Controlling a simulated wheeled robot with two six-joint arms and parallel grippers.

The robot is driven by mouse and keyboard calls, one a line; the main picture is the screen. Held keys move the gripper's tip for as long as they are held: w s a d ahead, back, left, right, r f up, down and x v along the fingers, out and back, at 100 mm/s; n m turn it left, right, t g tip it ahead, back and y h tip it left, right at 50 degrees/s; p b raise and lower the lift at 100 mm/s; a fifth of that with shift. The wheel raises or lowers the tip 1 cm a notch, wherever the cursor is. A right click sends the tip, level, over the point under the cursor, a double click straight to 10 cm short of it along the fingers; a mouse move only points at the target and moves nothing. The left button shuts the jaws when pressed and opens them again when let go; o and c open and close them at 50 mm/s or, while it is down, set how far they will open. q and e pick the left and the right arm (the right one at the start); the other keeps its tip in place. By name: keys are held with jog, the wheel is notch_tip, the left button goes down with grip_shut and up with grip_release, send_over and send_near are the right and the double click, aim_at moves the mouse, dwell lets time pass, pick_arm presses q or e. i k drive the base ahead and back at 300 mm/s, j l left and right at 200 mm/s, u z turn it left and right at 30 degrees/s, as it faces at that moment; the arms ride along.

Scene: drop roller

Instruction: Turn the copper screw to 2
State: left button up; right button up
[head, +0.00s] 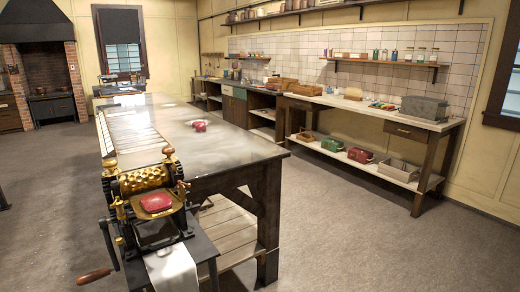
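The drop roller (150,205) stands at the near left, at the end of the long table. It has embossed brass rollers (150,181). Two copper-coloured screw tops stand upright on its frame, a left screw (110,167) and a right screw (168,152). I cannot tell which is the task's copper screw, and no number or dial mark is readable. A red lump (157,202) lies on a brass plate at the front of the roller. A crank with a wooden handle (94,276) sticks out at lower left. Neither of my grippers is in view.
The long table (235,152) runs back from the roller, with a red piece (200,125) on its shiny top. A white cloth (172,270) hangs below the roller. A workbench (360,109) with boxes lines the right wall. The floor (345,235) at right is clear.

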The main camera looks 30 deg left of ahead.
aim_at(168, 151)
jog(key=j+z, duration=0.25)
jog(key=z, duration=0.2)
jog(key=k+j+z, duration=0.1)
jog(key=z, duration=0.3)
jog(key=k+j+z, duration=0.15)
jog(key=j+z, duration=0.15)
jog(key=z, duration=0.15)
jog(key=k+j+z, duration=0.1)
jog(key=z, duration=0.3)
jog(key=k+j, duration=1.15)
jog(key=k, duration=0.25)
jog(key=k+j, duration=0.6)
jog(key=k, duration=0.05)
